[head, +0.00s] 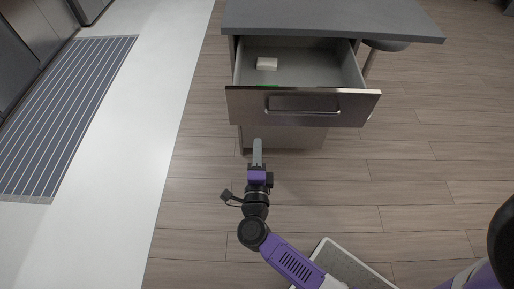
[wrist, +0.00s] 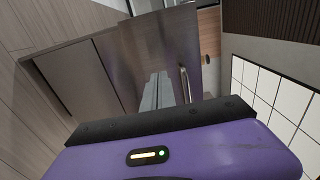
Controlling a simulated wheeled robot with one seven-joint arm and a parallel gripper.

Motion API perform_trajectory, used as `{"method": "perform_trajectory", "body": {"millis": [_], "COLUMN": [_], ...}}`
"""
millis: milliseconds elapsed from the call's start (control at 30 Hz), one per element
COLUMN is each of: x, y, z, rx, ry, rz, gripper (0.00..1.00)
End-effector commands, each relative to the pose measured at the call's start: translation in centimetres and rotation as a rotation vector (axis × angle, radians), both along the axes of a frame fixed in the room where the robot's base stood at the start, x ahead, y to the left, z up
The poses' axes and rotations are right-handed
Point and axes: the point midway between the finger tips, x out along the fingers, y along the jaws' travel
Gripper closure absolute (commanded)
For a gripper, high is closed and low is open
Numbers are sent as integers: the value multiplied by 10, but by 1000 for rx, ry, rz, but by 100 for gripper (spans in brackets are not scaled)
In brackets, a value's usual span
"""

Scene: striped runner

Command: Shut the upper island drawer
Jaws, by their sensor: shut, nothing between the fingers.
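The upper island drawer (head: 303,105) stands pulled out from under the grey island top, with a steel front and a bar handle (head: 303,112). Inside it lie a small white block (head: 267,63) and something thin and green near the front edge, partly hidden. My gripper (head: 257,143) is shut and empty, in front of the drawer's left part and apparently lower than or near its front. In the wrist view my closed fingers (wrist: 158,92) point toward the steel drawer front (wrist: 150,50), with the handle (wrist: 184,84) to their right. I cannot tell whether they touch it.
The grey island top (head: 330,18) overhangs the drawer. A round stool seat (head: 386,45) is at its right. A striped runner (head: 70,110) lies on the far left. The wood floor (head: 420,190) to the right is clear.

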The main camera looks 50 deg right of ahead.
Motion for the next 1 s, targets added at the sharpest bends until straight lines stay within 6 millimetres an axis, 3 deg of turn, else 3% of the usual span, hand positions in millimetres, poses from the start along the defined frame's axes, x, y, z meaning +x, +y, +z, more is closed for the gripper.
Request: {"method": "perform_trajectory", "body": {"millis": [300,500,1000], "x": [40,57,67], "y": [-51,-74,-86], "z": [1,1,0], "rx": [-2,-1,-1], "ry": [-1,0,1], "rz": [0,0,1], "gripper": [100,100,100]}}
